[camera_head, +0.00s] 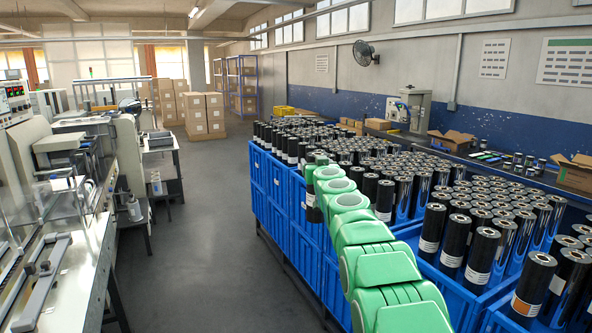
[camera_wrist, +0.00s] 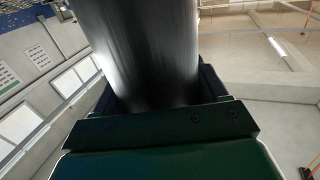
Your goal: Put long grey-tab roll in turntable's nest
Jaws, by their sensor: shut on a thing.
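My gripper (camera_wrist: 157,100) is shut on a dark, glossy roll (camera_wrist: 145,50), which fills the middle of the wrist view between the jaws. The roll's far end runs out of the top of that picture, and no tab shows, so I cannot tell its tab colour. In the head view my green arm reaches forward over the blue crates. A dark roll (camera_head: 313,207) shows beside the arm's far end, partly hidden by it; the jaws themselves are not clear there. I cannot make out the turntable or its nest.
Blue crates (camera_head: 283,205) full of upright black rolls stand in a row from centre to right. A machine bench (camera_head: 85,270) lines the left side. A grey floor aisle (camera_head: 215,220) between them is clear. Cardboard boxes (camera_head: 204,115) stand at the back.

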